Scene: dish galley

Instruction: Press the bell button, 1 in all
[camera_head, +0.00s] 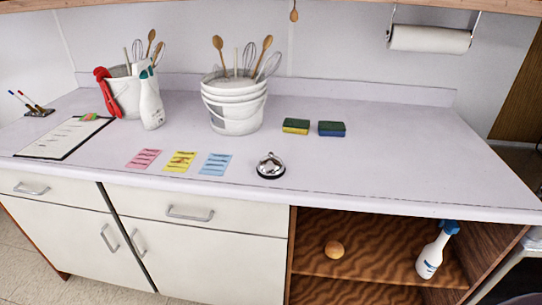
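A silver call bell (270,166) with a dark base stands on the pale countertop (370,165), near its front edge and right of a blue card. Its dome faces up and nothing covers it. Neither of my grippers shows in the head view, so nothing of mine is seen near the bell.
Pink, yellow and blue cards (215,164) lie left of the bell. Behind stand white buckets of utensils (236,112), a spray bottle (151,106) and two sponges (331,129). A clipboard (62,137) lies far left. The counter right of the bell is clear.

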